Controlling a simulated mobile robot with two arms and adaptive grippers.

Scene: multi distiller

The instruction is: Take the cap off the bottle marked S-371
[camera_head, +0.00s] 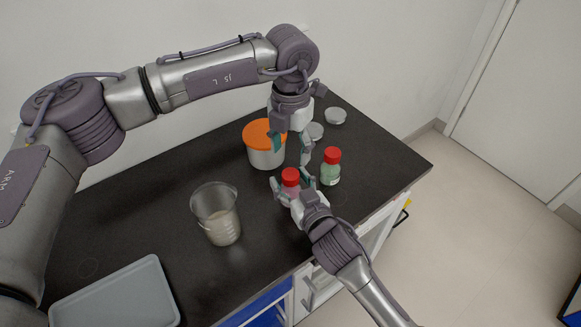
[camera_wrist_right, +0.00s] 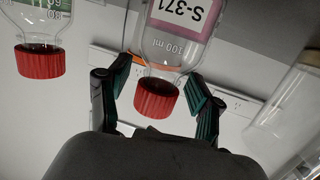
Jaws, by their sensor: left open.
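The bottle marked S-371 (camera_wrist_right: 183,42) has a pink-edged label and a red ribbed cap (camera_wrist_right: 156,97). It appears upside down in the right wrist view. In the head view, its red cap (camera_head: 290,175) stands near the table's front right. My right gripper (camera_head: 294,188) is open, with its fingers on either side of the bottle; they also flank it in the right wrist view (camera_wrist_right: 157,88). The fingers partly hide the bottle's body. My left gripper (camera_head: 291,149) is open and empty, pointing down above and behind the cap.
A green-labelled bottle with a red cap (camera_head: 330,169) stands close on the right. An orange-lidded container (camera_head: 258,148) stands behind left. A glass beaker (camera_head: 213,205) and grey tray (camera_head: 125,292) are further left. Round lids (camera_head: 335,116) lie at the back.

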